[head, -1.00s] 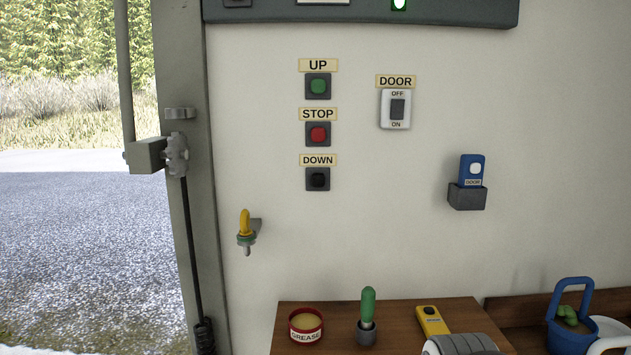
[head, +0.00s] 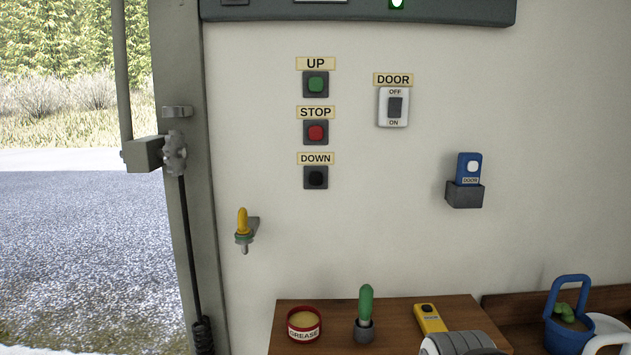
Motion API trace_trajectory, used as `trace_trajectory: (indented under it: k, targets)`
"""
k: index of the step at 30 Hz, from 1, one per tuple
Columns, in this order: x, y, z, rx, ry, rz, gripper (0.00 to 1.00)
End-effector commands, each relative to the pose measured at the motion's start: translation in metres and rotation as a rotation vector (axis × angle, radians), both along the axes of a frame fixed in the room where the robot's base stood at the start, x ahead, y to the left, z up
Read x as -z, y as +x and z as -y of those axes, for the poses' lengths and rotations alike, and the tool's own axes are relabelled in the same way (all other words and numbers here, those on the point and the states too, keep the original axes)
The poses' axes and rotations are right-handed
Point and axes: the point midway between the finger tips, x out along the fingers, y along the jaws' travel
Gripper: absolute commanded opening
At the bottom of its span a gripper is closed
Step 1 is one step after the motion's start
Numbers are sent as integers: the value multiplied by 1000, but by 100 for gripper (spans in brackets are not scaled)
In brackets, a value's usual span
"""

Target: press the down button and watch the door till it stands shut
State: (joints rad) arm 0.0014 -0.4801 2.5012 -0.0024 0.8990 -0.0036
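The black down button (head: 316,177) sits on the wall under a DOWN label, lowest in a column. Above it are the red stop button (head: 316,132) and the green up button (head: 316,84). The doorway (head: 80,220) at the left stands open onto gravel, grass and trees. No door panel shows across the visible part of the opening; its top is out of frame. A white and grey rounded part at the bottom edge seems to be my arm; my gripper's fingers are not seen.
A DOOR switch (head: 394,107) and a blue remote (head: 468,169) in a holder (head: 464,195) are on the wall. A yellow-handled tap (head: 244,228) juts out.

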Motion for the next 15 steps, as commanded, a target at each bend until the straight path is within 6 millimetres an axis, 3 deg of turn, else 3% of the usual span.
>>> trace_trajectory:
  k: [15]
  targets:
    - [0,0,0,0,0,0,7]
